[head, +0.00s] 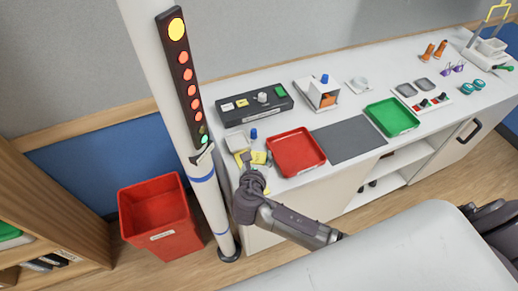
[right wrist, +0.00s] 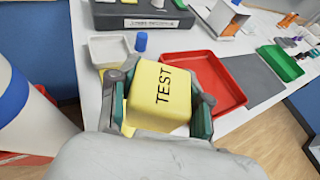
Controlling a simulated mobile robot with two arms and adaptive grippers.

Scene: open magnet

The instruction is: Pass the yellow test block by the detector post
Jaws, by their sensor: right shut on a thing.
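My right gripper (right wrist: 160,98) is shut on the yellow test block (right wrist: 160,92), with a finger on either side. The block's upper face reads "TEST". In the head view my right gripper (head: 246,162) is just right of the detector post (head: 202,185), over the counter's left end; the block is small and partly hidden there. The white post has a blue band and a dark light panel (head: 182,80) with a large yellow lamp, several red lamps and a green one at the bottom. The post also shows at the left of the right wrist view (right wrist: 12,100). My left gripper is not in view.
A red tray (head: 318,150), white dish (head: 236,142), blue-capped item (head: 253,134) and dark control box (head: 235,112) are near the gripper. A grey mat (head: 350,140) and green tray (head: 411,117) lie farther right. A red bin (head: 150,215) stands left of the post.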

